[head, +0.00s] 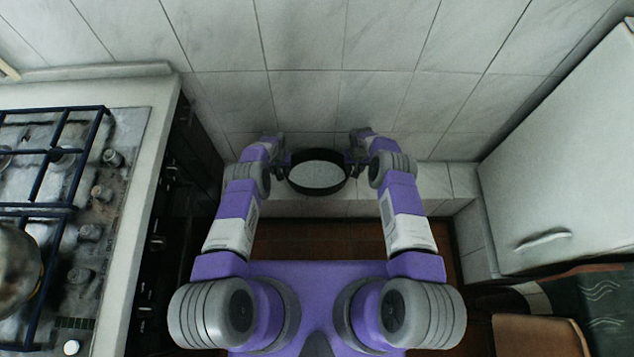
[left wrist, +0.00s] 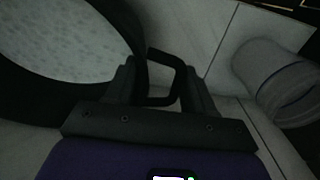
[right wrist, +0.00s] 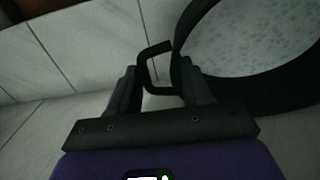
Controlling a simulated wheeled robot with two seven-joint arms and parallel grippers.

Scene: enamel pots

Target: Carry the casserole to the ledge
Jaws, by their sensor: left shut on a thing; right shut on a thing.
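The casserole (head: 317,190) is a round, dark-rimmed pot with a pale speckled inside, between my two grippers in the head view, over or on the tiled ledge (head: 345,207) at the wall. I cannot tell whether its base touches the ledge. My left gripper (left wrist: 160,92) is shut on the casserole's dark loop handle on its left side. My right gripper (right wrist: 160,88) is shut on the opposite handle. The pot's wall also shows in the left wrist view (left wrist: 50,105) and its rim in the right wrist view (right wrist: 262,100). It looks about level.
A stove (head: 75,190) with dark grates and a metal pot (head: 18,268) stands at the left. A white cabinet (head: 560,150) with a handle stands at the right. A tiled wall (head: 345,50) rises behind the ledge. A grey cylindrical object (left wrist: 275,80) shows in the left wrist view.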

